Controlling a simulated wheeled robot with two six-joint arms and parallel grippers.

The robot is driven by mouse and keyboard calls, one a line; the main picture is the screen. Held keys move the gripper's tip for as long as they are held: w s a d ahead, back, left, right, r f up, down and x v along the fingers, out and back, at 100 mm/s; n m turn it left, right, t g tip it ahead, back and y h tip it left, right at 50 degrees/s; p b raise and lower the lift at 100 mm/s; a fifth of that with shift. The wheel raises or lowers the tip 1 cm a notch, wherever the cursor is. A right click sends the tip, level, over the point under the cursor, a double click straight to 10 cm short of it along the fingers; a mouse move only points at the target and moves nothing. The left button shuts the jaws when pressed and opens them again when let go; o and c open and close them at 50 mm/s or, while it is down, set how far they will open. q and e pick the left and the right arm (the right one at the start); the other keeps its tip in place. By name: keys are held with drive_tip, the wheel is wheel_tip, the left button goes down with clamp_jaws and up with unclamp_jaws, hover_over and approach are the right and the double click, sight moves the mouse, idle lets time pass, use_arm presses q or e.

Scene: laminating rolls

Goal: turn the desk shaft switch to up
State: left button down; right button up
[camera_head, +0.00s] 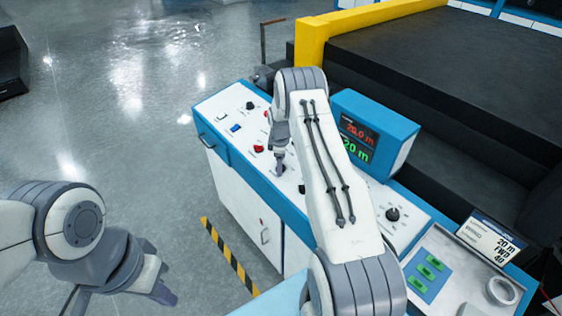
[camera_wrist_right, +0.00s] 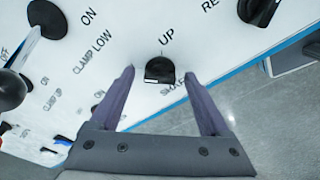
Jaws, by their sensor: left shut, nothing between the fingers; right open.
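The shaft switch (camera_wrist_right: 159,71) is a black knob on the white desk panel (camera_wrist_right: 205,32). In the right wrist view, the word UP stands above it and a partly hidden label starting "SHA" below it. My right gripper (camera_wrist_right: 158,77) is open, with one fingertip on each side of the knob; contact is unclear. In the head view, my right gripper (camera_head: 281,168) points down at the desk top, and the knob is not clearly visible there. My left gripper (camera_head: 163,292) is shut and empty, over the floor at the lower left.
Other black knobs (camera_wrist_right: 258,10) stand nearby on the panel. The blue-and-white desk (camera_head: 240,190) also carries red buttons and a display box (camera_head: 375,135). A tray (camera_head: 455,270) with green pieces and a tape roll lies at lower right.

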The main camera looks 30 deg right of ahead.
clamp_jaws()
drive_tip(key=shift+f+m+b, duration=0.15)
drive_tip(key=shift+m+b, duration=0.75)
drive_tip(key=shift+b, duration=0.3)
drive_tip(key=m+b, duration=0.3)
drive_tip(key=m, duration=0.1)
drive_tip(key=m+h+b, duration=0.1)
drive_tip(key=m+b, duration=0.2)
drive_tip(key=b, duration=0.1)
drive_tip(key=m+b, duration=0.4)
drive_tip(key=shift+a+m+t+h, duration=0.25)
drive_tip(key=shift+m+t+h, duration=0.05)
drive_tip(key=shift+m+b, duration=1.75)
drive_tip(key=shift+m, duration=0.45)
drive_tip(key=shift+r, duration=0.2)
unclamp_jaws()
